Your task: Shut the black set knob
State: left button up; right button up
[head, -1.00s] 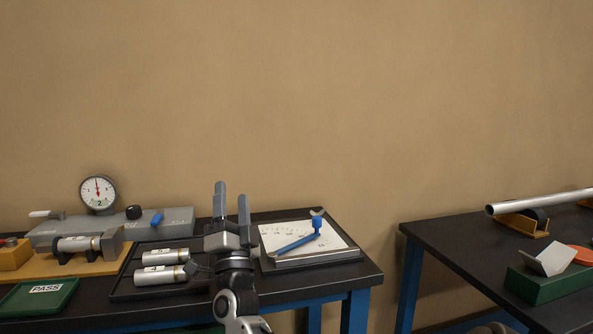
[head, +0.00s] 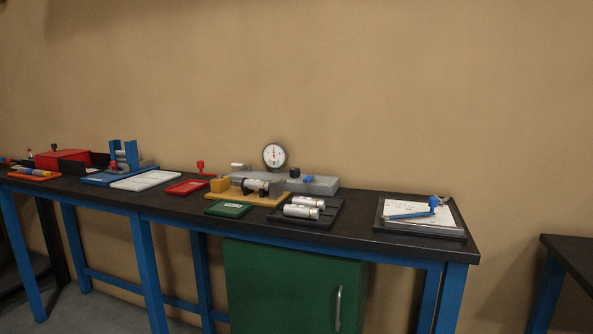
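The black set knob (head: 295,172) stands on the grey block (head: 322,186) at the back of the bench, right of the round dial gauge (head: 274,155). It is small here, and I cannot tell its turn position. A blue lever (head: 308,179) sits just right of it, and a white-tipped lever (head: 238,166) is at the block's left end. A silver cylinder (head: 256,185) lies in a cradle on the yellow base in front of the block. Neither of my grippers is in view.
A black tray (head: 327,222) holds silver cylinders, beside a green tray (head: 228,209). A clipboard (head: 420,214) lies at the right end. Red trays and blue fixtures stand left. A green cabinet (head: 290,290) is under the bench (head: 360,240).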

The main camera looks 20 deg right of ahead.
aim_at(295, 172)
jog(key=u, duration=0.6)
jog(key=i, duration=1.45)
jog(key=z, duration=0.75)
